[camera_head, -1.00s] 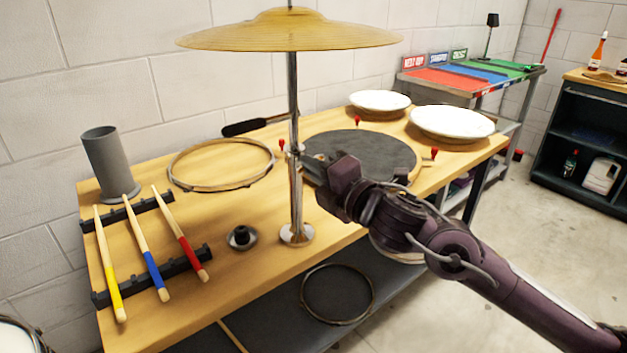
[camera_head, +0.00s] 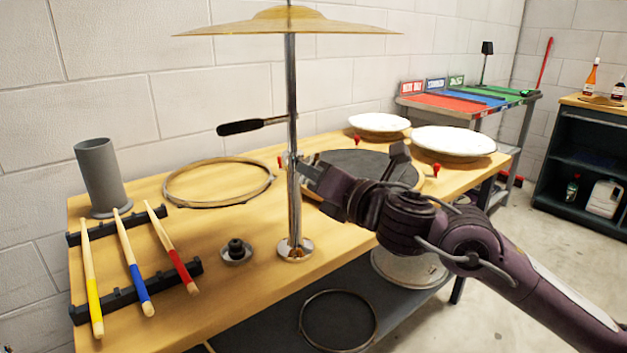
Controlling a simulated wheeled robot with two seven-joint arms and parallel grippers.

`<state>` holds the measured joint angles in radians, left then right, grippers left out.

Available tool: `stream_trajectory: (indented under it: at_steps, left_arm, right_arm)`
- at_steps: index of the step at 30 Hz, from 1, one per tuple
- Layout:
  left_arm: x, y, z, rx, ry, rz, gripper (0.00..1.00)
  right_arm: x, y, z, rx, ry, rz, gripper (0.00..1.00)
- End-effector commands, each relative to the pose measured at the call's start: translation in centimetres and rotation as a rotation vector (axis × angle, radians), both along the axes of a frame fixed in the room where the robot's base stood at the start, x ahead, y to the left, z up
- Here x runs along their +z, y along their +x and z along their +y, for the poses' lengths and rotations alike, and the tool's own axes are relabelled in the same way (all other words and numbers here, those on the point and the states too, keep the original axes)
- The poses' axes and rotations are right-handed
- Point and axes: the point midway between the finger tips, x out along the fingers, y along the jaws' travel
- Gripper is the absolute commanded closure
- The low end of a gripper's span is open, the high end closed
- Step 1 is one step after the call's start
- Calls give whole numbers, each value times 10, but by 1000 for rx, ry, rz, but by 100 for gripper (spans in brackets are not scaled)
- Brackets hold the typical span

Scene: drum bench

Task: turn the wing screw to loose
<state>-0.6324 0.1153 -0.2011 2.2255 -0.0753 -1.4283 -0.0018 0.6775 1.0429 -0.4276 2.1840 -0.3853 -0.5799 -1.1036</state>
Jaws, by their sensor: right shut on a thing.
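The chrome cymbal stand (camera_head: 294,215) stands upright on the wooden bench, with a yellow cymbal (camera_head: 288,22) on top. My right gripper (camera_head: 303,168) reaches in from the right at the middle of the stand's pole. Its jaws are shut on the wing screw there. The screw is small and mostly hidden by the fingers, so its turn angle cannot be told. A dark-handled rod (camera_head: 252,126) sticks out to the left above that joint. My left gripper is not in view.
A round dark pad (camera_head: 350,165) with red-topped clamps lies behind my right arm. A wooden hoop (camera_head: 220,183), a grey cup (camera_head: 102,178), drumsticks on a rack (camera_head: 135,295) and a small black-topped part (camera_head: 236,250) are left of the stand. White drumheads (camera_head: 453,141) lie at the back right.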

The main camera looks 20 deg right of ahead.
Motion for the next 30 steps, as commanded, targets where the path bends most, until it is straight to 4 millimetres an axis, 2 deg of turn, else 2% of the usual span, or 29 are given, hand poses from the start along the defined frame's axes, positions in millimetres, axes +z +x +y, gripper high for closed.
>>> stream_trajectory:
  at_steps: [15, 16, 21, 30]
  left_arm:
    - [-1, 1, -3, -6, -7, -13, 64]
    - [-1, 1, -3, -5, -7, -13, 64]
    - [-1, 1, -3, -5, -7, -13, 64]
    - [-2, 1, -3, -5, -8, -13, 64]
  right_arm:
    - [-4, 0, 1, 3, -23, 0, 100]
    - [-4, 0, 1, 3, -23, 0, 89]
    - [-3, 0, 1, 2, -22, -2, 68]
    - [-1, -1, 0, 1, -21, -4, 68]
